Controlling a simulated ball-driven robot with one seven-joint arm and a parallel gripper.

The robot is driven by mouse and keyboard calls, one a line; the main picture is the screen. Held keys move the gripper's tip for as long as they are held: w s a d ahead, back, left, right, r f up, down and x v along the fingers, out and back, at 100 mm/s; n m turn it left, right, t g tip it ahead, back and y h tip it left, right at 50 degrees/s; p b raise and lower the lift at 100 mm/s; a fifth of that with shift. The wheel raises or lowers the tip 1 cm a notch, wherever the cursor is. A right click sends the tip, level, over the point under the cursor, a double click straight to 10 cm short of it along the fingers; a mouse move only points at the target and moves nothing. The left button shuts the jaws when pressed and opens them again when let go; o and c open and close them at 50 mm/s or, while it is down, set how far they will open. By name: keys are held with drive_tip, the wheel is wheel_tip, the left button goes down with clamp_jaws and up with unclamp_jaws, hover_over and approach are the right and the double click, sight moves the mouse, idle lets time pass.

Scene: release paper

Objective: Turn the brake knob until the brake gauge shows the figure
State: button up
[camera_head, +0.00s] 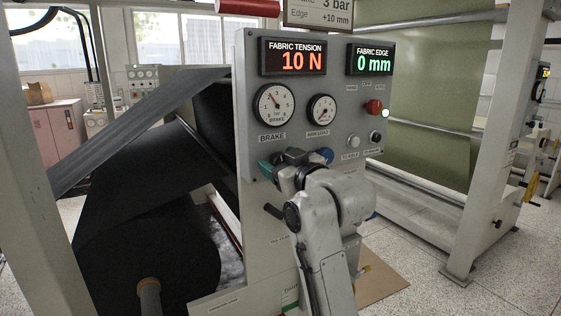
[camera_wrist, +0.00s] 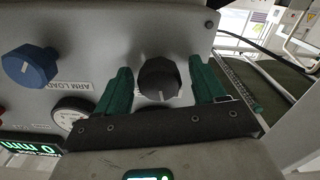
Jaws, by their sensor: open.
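The brake gauge (camera_head: 275,106) is a white dial on the grey panel in the head view. Its needle points to the upper left; I cannot read its figure surely. A sign (camera_head: 322,14) at the top, partly cut off, shows "3 bar" and "Edge +10 mm". The black knob (camera_wrist: 160,82) with a pale pointer line is in the wrist view; my gripper hides it in the head view. My gripper (camera_wrist: 160,66) is open, with one teal finger on each side of the knob and gaps visible. It also shows below the brake gauge in the head view (camera_head: 272,170).
The blue arm load knob (camera_wrist: 30,66) is beside my gripper in the wrist view. The arm load gauge (camera_head: 322,109), a red button (camera_head: 373,107) and displays reading 10 N (camera_head: 293,58) and 0 mm (camera_head: 371,60) are on the panel. A black fabric roll (camera_head: 150,245) stands left.

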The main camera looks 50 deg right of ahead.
drive_tip(key=shift+c, duration=0.4)
drive_tip(key=c, duration=1)
drive_tip(key=m+p, duration=0.2)
drive_tip(key=shift+r+m, duration=0.15)
drive_tip(key=shift+m, duration=0.25)
drive_tip(key=m+p, duration=0.3)
drive_tip(key=m, duration=0.2)
drive_tip(key=shift+m, duration=0.4)
drive_tip(key=o, duration=1.1)
drive_tip(key=shift+d, duration=0.1)
